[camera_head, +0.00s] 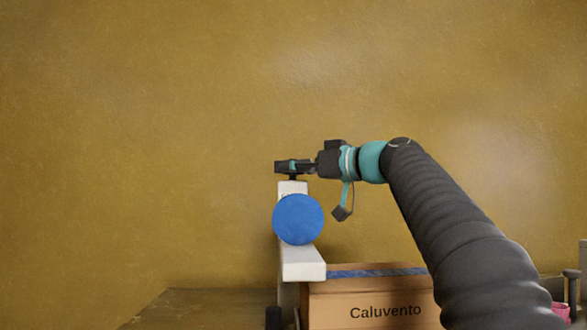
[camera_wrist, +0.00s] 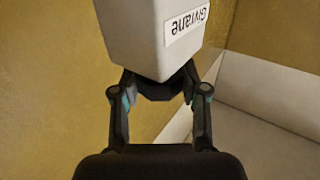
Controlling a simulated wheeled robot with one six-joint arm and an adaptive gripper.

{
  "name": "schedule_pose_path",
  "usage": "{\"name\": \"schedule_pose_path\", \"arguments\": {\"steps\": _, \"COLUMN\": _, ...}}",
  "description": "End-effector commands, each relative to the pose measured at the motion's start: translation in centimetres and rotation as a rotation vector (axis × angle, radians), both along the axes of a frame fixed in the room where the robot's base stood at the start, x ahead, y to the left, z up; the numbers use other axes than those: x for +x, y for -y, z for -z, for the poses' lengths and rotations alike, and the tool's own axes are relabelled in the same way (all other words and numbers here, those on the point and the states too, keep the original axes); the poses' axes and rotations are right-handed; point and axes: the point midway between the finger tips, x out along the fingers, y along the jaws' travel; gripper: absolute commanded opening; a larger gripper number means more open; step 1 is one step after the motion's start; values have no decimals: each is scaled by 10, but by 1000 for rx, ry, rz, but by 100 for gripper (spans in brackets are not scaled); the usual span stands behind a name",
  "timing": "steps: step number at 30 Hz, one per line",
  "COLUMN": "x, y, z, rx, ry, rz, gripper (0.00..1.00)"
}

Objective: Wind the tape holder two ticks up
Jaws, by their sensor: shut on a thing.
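A white upright stand (camera_head: 293,188) with a round blue disc (camera_head: 298,219) on its front, seemingly the tape holder, rises at the middle of the head view. A small dark knob (camera_head: 292,178) sits on top of the stand. My gripper (camera_head: 284,167) reaches in level from the right and is shut on this knob. In the wrist view my gripper (camera_wrist: 158,84) has one finger on each side of the dark knob (camera_wrist: 158,91), against the white stand head (camera_wrist: 145,40). That head bears an upside-down label (camera_wrist: 187,24). Tick marks are not readable.
A white block (camera_head: 303,263) juts forward below the disc. A brown carton marked Caluvento (camera_head: 370,308) with a blue strip on top stands beside it. A wooden tabletop (camera_head: 185,308) is bare at left. Dark and pink items stand at the far right edge.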

Motion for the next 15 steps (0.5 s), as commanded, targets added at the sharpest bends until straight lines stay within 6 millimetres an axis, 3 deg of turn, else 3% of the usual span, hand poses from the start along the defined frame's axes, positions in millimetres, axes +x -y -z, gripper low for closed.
{"name": "schedule_pose_path", "arguments": {"steps": 15, "x": 1, "y": 0, "z": -2, "rx": 1, "ry": -2, "rz": -264, "gripper": 9}}
